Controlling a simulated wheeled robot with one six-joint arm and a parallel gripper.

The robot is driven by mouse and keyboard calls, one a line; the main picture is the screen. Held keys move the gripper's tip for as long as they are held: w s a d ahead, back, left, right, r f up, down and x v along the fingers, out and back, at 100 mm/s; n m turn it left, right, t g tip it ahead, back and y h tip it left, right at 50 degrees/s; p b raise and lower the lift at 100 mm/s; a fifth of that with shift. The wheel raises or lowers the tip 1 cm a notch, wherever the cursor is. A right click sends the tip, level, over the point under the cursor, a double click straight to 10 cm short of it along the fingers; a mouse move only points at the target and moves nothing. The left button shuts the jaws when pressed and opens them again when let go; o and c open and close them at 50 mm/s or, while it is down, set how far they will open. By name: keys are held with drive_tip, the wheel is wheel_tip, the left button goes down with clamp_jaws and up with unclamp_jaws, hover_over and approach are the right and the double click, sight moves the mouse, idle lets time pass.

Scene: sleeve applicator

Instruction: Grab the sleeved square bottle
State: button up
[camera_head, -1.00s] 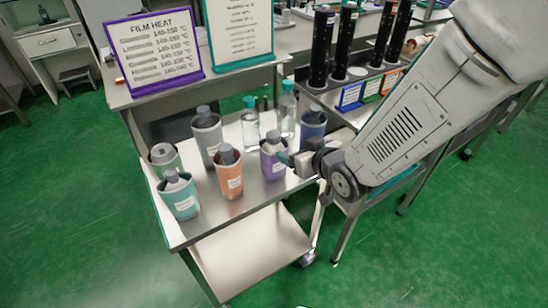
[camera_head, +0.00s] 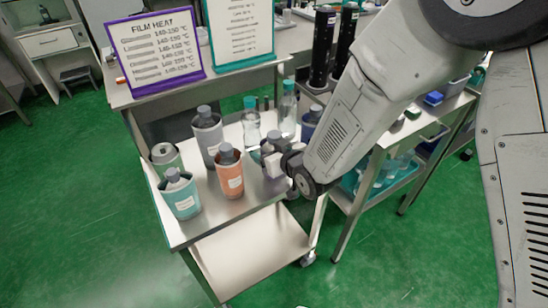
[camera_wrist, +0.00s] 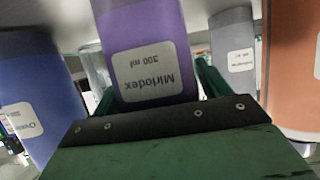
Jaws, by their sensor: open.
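A purple-sleeved bottle (camera_wrist: 145,40) fills the upper middle of the wrist view, its white label reading "Mirlodex 200 ml" upside down. I cannot tell for sure that its body is square. My gripper (camera_wrist: 157,85) is open. Its green fingers reach along either side of the purple bottle, which lies between them. I cannot tell whether either finger touches it. In the head view, my gripper (camera_head: 273,163) is at the bottle's right side.
An orange-sleeved bottle (camera_head: 230,178) stands close left. A grey one (camera_head: 207,137), a teal one (camera_head: 181,196) and a green one (camera_head: 165,157) stand beyond. Clear bottles (camera_head: 251,124) and a blue-sleeved bottle (camera_head: 309,124) stand behind. All share the metal cart (camera_head: 206,222).

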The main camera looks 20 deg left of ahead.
drive_tip(key=c, duration=1.3)
drive_tip(key=shift+r, duration=0.15)
